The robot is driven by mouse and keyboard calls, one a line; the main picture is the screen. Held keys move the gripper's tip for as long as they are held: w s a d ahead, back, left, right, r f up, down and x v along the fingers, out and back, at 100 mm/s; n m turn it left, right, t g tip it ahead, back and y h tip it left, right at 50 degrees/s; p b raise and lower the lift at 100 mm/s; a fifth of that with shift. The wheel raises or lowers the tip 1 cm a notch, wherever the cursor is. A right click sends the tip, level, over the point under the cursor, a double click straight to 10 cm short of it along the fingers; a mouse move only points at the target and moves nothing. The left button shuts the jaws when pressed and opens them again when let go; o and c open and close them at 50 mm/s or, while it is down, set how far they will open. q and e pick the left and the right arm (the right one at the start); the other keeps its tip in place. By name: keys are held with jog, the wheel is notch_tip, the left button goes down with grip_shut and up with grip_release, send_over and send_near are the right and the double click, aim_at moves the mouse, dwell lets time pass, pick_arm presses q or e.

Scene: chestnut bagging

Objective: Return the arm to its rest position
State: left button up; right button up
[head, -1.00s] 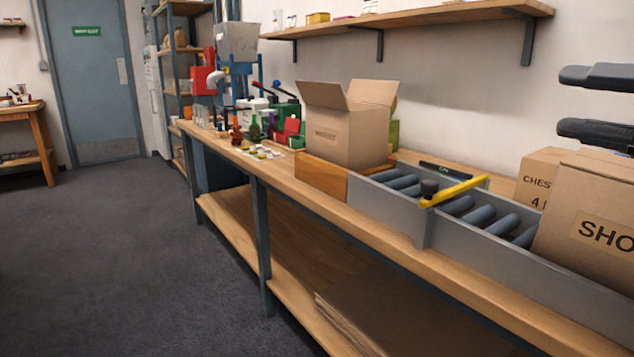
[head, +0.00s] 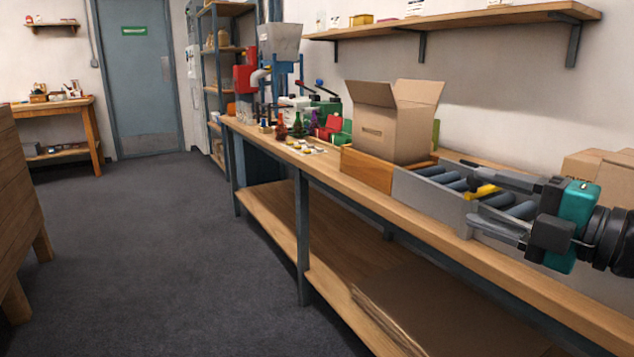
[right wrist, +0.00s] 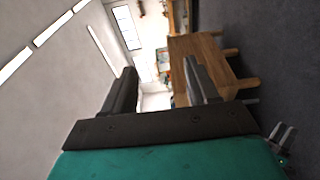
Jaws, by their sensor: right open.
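My right gripper (head: 486,203) comes in from the right edge in the head view. It is in front of the roller conveyor (head: 432,197) and hides part of it and of its yellow bar (head: 482,191). Its two dark fingers are spread apart with nothing between them. In the right wrist view the fingers of the gripper (right wrist: 160,88) are also apart and empty, with the room and a wooden table (right wrist: 200,52) beyond them. My left gripper is not in the head view.
More cartons (head: 592,170) stand at the right, partly hidden by my arm. Coloured bottles (head: 297,125) and a red and blue machine (head: 270,70) are farther back. The floor (head: 150,240) at left is clear.

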jog(key=s+a+f+m+h, duration=0.15)
jog(key=a+f+m, duration=0.35)
jog(key=f, duration=0.5)
jog(key=a+f+m+h, duration=0.25)
jog(key=f+m, duration=0.45)
jog(key=f, duration=0.4)
jog(key=s+a+f+m+g+h, duration=0.2)
jog(key=s+f+m, duration=0.4)
jog(key=f, duration=0.3)
jog(key=s+a+f+m+g+h, duration=0.2)
jog(key=s+f+m, duration=0.3)
jog(key=s+f, duration=0.3)
pick_arm(q)
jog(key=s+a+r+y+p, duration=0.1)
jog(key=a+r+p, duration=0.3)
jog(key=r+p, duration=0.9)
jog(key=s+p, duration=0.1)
jog(key=p, duration=0.6)
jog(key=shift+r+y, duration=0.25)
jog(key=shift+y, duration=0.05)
pick_arm(e)
jog(key=d+r, duration=0.2)
jog(key=r, duration=0.4)
jog(key=d+r+h, duration=0.1)
jog(key=d+r, duration=0.1)
jog(key=r, duration=0.5)
jog(key=shift+s+d+t, duration=0.2)
jog(key=shift+d+t, duration=0.05)
jog(key=shift+t, duration=0.05)
